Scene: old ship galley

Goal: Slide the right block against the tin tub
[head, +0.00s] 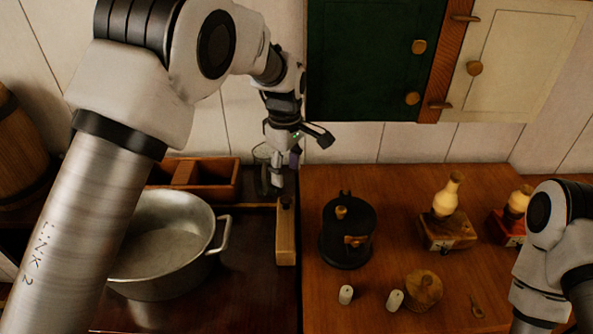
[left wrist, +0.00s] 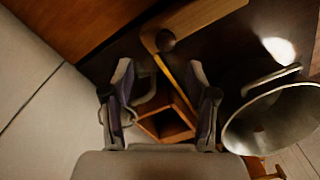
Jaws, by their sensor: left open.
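The light wooden block (head: 286,240), long and narrow with a dark knob near its far end, lies on the dark counter at the edge of the brown worktop. It also shows in the left wrist view (left wrist: 205,18), with its knob ahead of the fingers. The tin tub (head: 160,236), grey and round with a side handle, stands left of the block with a gap of dark counter between them; its rim shows at right in the left wrist view (left wrist: 275,120). My left gripper (head: 283,183) is open, pointing down above the block's far end. My right gripper is out of view.
A compartmented wooden box (head: 208,183) and a glass (head: 263,170) stand behind the tub, close to my left gripper. A black canister (head: 347,232), white shakers and a grinder (head: 447,228) occupy the right worktop. Dark counter is bare between tub and block.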

